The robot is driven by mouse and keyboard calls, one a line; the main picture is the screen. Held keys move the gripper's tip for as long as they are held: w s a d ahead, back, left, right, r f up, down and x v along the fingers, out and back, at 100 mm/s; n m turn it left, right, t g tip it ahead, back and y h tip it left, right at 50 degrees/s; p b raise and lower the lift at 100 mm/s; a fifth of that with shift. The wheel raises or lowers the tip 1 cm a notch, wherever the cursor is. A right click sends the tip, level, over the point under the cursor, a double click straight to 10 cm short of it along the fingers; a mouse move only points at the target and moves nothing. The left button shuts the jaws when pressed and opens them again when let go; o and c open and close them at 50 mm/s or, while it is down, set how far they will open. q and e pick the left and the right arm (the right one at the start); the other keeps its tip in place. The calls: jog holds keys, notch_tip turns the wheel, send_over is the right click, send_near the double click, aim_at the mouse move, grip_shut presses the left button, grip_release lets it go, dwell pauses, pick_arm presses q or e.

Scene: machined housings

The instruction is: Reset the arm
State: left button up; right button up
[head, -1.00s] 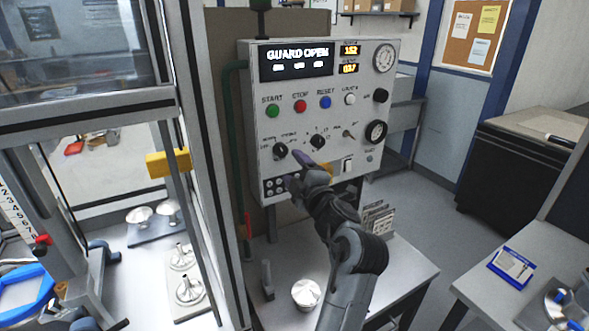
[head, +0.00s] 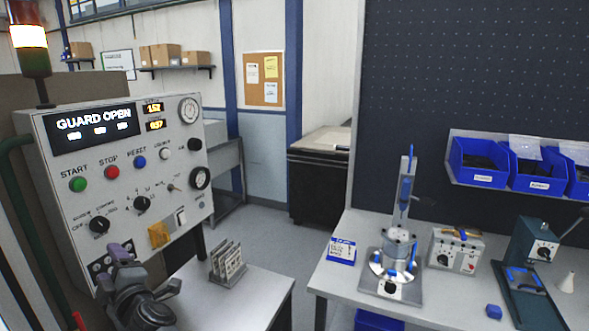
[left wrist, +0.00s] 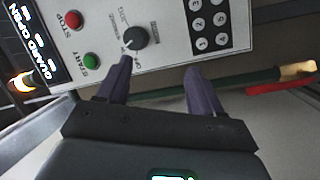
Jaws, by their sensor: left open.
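My left gripper (head: 123,252) is low in front of the lower left of the control panel (head: 120,150) in the head view. In the left wrist view its two purple fingers (left wrist: 158,68) are apart with nothing between them. One fingertip overlaps the edge of a black selector knob (left wrist: 136,38); I cannot tell whether they touch. The panel display reads GUARD OPEN. The blue RESET button (head: 139,163) is up and right of the gripper, beside the red STOP (head: 111,172) and green START (head: 78,184) buttons. My right gripper is not in view.
A card rack (head: 228,262) stands on the small table below the panel. To the right, a bench holds a fixture with a housing (head: 397,250), a grey control box (head: 456,250) and a green device (head: 530,262). Blue bins (head: 480,160) hang above. Floor lies between.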

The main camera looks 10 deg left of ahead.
pick_arm(q)
jog(key=s+d+f+m+t+h, duration=0.1)
jog(key=s+d+f+m+h, duration=0.3)
jog(key=d+f+m+h, duration=0.45)
jog(key=s+d+f+m+t+h, duration=0.2)
jog(key=s+d+f+m+h, duration=0.3)
jog(key=f+m, duration=0.65)
jog(key=s+d+f+m+g+h, duration=0.1)
jog(key=s+d+f+m+g, duration=0.2)
jog(key=s+d+f+g, duration=0.55)
jog(key=s+d+f+m+g+h, duration=0.1)
jog(key=s+d+f+m+h, duration=0.15)
jog(key=s+f, duration=0.7)
jog(key=w+d+p+v, duration=0.1)
jog(key=w+p+v, duration=0.1)
jog(key=p+v, duration=1.3)
jog(key=w+d+r+p+v, duration=0.1)
jog(key=w+p+v, duration=0.2)
jog(key=p+v, duration=1.2)
notch_tip(320, 180, up, 3)
jog(key=shift+s+r+m+y, duration=0.15)
jog(key=shift+s+m+y, duration=0.15)
jog(key=shift+s+m, duration=0.1)
